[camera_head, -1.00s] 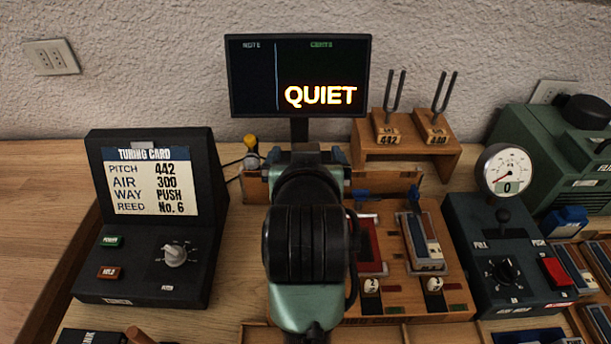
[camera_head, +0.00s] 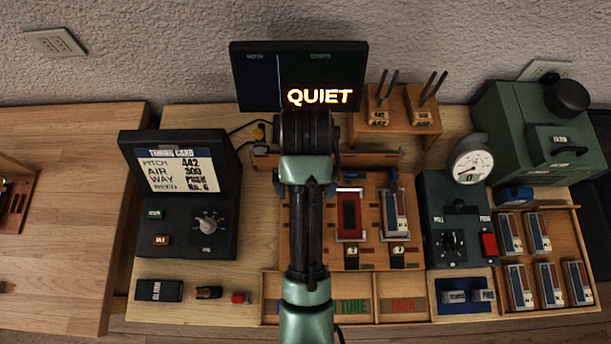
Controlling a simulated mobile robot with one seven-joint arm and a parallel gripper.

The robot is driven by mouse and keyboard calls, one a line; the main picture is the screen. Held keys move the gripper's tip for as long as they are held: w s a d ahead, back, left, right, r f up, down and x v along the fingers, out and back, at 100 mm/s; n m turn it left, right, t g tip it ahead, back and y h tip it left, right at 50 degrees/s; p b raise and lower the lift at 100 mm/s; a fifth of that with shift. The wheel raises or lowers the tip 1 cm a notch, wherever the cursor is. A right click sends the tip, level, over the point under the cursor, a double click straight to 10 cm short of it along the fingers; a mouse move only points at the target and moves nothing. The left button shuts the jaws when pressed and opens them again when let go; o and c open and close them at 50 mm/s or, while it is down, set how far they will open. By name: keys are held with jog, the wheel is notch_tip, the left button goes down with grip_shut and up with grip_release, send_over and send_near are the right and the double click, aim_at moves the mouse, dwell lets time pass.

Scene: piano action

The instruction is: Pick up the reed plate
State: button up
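Several reed plates, pale metal with blue and reddish parts, lie in the wooden tray at the right. One reed plate (camera_head: 521,288) is in its front row and another (camera_head: 510,233) in its back row. A similar plate (camera_head: 396,214) sits in the right slot of the wooden fixture (camera_head: 372,262) at the centre. The slot left of it shows a red rectangle (camera_head: 349,214) in a pale frame. My arm rises through the middle of the picture and covers the fixture's left part. My gripper's fingers are hidden, so I cannot see them or anything between them.
A black screen (camera_head: 262,77) reads QUIET. The tuning card box (camera_head: 190,226) stands left. Tuning forks on a wooden stand (camera_head: 410,120), a gauge (camera_head: 471,160) and a green machine (camera_head: 500,115) stand behind. A blue tray (camera_head: 463,309) with small blocks is at front right.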

jog(key=f, duration=0.6)
jog(key=f+p, duration=0.1)
jog(key=f, duration=0.5)
jog(key=shift+s+f, duration=0.2)
jog(key=shift+f, duration=0.1)
jog(key=c, duration=1.4)
grip_shut()
jog(key=shift+r, duration=0.15)
